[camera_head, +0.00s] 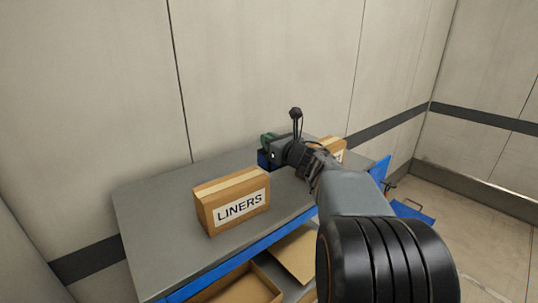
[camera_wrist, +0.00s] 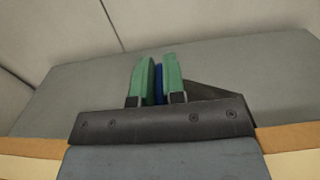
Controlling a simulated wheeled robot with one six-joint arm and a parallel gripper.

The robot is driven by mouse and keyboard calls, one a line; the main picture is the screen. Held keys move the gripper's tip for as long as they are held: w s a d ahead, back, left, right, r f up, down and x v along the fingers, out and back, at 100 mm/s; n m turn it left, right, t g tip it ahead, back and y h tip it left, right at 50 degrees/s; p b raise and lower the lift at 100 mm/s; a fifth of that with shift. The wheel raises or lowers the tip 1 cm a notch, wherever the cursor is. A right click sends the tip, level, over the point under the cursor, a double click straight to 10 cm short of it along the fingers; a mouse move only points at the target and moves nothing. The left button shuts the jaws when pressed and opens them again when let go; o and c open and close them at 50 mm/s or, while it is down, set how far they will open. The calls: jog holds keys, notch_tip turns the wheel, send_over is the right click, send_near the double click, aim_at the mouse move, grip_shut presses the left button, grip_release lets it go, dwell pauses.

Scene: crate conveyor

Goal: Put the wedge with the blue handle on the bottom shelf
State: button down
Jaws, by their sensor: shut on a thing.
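My gripper (camera_wrist: 158,66) has green fingers closed on a narrow blue handle (camera_wrist: 158,88), which shows between them in the wrist view. A dark wedge-shaped piece (camera_wrist: 208,93) shows just right of the fingers and looks like part of the held wedge. In the head view my gripper (camera_head: 268,140) is over the back of the grey shelf top, with a dark blue patch (camera_head: 262,158) below the fingers. Whether the wedge touches the top cannot be told. The lower level (camera_head: 290,285) of the shelf unit shows only partly, below the blue front edge.
A LINERS box (camera_head: 232,202) stands on the grey top (camera_head: 150,215), left of my arm. A second box (camera_head: 333,148) is partly hidden behind my arm. An open carton (camera_head: 240,290) and a cardboard piece (camera_head: 290,255) are below. A blue object (camera_head: 412,211) stands at right. Walls close the back.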

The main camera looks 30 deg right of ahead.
aim_at(268, 166)
jog(key=shift+f, duration=2.1)
jog(key=shift+f, duration=0.1)
jog(key=c, duration=1.2)
grip_release()
